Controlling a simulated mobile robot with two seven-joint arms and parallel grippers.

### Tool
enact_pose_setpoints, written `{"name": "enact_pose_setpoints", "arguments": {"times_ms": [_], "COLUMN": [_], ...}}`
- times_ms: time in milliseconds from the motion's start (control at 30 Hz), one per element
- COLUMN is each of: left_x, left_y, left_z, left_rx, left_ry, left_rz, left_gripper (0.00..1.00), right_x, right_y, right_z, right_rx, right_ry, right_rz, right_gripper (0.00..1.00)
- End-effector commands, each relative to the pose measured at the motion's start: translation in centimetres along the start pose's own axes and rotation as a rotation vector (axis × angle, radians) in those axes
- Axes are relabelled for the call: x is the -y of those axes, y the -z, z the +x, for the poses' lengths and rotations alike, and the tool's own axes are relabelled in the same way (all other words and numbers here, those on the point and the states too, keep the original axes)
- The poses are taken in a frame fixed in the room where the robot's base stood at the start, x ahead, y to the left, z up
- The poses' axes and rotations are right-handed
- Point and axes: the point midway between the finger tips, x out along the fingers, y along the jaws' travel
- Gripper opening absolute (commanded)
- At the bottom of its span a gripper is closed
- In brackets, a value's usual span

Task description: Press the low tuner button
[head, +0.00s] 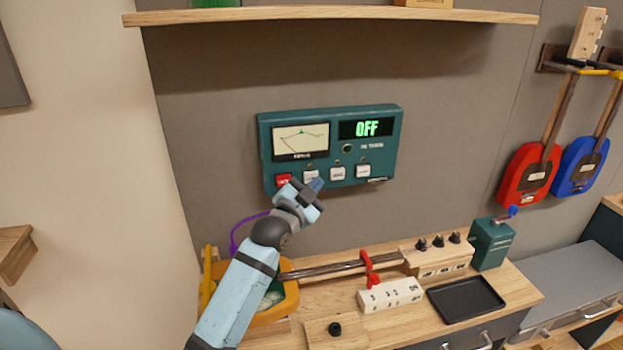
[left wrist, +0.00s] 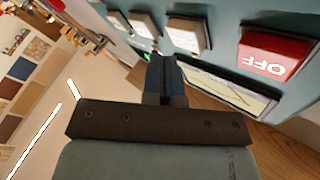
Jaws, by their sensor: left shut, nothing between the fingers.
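Below is a wooden bench (head: 520,292) with a guitar body, its neck, a white block (head: 390,294), a black tray (head: 466,298) and a teal crank box (head: 492,244). A shelf (head: 330,14) runs above the tuner. Red and blue guitars hang at right.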

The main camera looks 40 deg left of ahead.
Motion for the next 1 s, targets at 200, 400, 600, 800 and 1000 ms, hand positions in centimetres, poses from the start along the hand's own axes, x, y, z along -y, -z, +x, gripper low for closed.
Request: {"name": "enact_pose_setpoints", "arguments": {"times_ms": [200, 400, 600, 800, 1000], "left_x": [0.39, 0.44, 0.44, 0.53, 0.65], "left_y": [-0.21, -0.40, -0.41, -0.49, -0.62], "left_z": [0.45, 0.60, 0.60, 0.72, 0.89], "left_rx": [0.000, -0.001, -0.001, 0.000, 0.000], "left_ry": [0.000, 0.000, 0.000, 0.000, 0.000], "left_rz": [0.001, 0.000, 0.000, 0.001, 0.001], "left_gripper": [0.00, 0.00, 0.00, 0.00, 0.00], "right_x": [-0.01, -0.02, -0.01, 0.00, 0.01], "right_y": [0.37, 0.47, 0.46, 0.48, 0.43], "right_z": [-0.24, -0.27, -0.27, -0.29, -0.30], "right_rx": [0.000, -0.002, -0.002, -0.001, 0.000], "right_ry": [0.000, 0.000, 0.000, 0.000, 0.000], "right_rz": [0.000, 0.000, 0.000, 0.000, 0.000], "right_gripper": [0.53, 0.53, 0.53, 0.53, 0.53]}}
